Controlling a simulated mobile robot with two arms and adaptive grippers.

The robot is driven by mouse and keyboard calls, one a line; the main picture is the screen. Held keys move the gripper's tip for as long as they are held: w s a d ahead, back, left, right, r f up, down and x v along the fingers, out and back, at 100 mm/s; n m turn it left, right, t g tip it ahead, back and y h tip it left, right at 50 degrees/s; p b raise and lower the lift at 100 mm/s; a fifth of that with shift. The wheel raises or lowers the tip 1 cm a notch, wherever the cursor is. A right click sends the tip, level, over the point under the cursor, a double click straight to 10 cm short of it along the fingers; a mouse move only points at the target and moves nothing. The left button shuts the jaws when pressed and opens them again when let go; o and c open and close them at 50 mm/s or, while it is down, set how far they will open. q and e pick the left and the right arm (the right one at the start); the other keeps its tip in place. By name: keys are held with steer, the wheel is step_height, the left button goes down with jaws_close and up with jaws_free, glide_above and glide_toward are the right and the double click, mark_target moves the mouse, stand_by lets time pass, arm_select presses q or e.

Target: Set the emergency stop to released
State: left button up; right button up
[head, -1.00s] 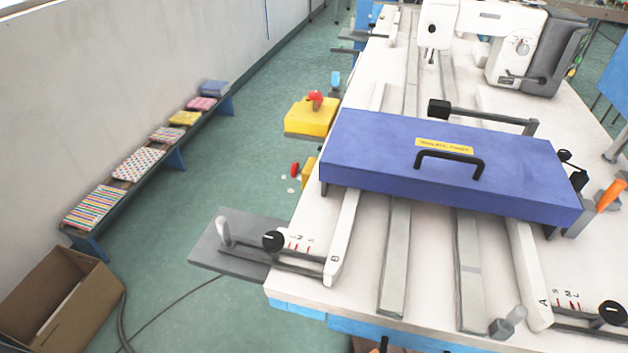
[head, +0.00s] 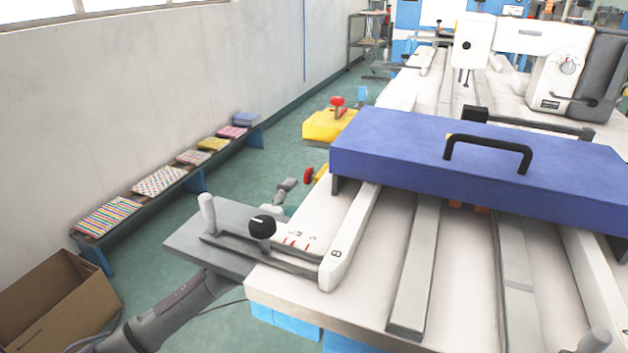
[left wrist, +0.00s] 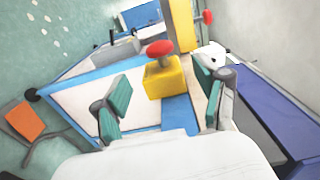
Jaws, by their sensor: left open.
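A red mushroom button (head: 308,175) on a yellow box (head: 321,172) is at the table's left side, partly hidden by the table and the blue cover in the head view. In the left wrist view a red button (left wrist: 160,48) stands out on a stalk from its yellow box (left wrist: 166,80), between my fingers in the picture. I cannot tell whether it is pressed or released. My left gripper (head: 287,187) is open and empty, just left of the near button in the head view; its teal fingers show in the wrist view (left wrist: 162,85). My right gripper is out of view.
A second yellow box (head: 328,126) with a red knob (head: 337,101) is farther back. The blue cover (head: 480,155) with a black handle lies over the white table rails. A grey side plate (head: 200,238) juts out left, close to my arm. A bench (head: 198,180) lines the wall.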

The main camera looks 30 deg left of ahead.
mark_target(305, 180)
arm_select(q)
steer(key=w, duration=0.6)
steer(key=w+b, duration=0.1)
steer(key=w, duration=0.3)
steer(key=shift+a+f, duration=0.1)
steer(key=shift+a, duration=0.2)
steer(key=shift+w, duration=0.5)
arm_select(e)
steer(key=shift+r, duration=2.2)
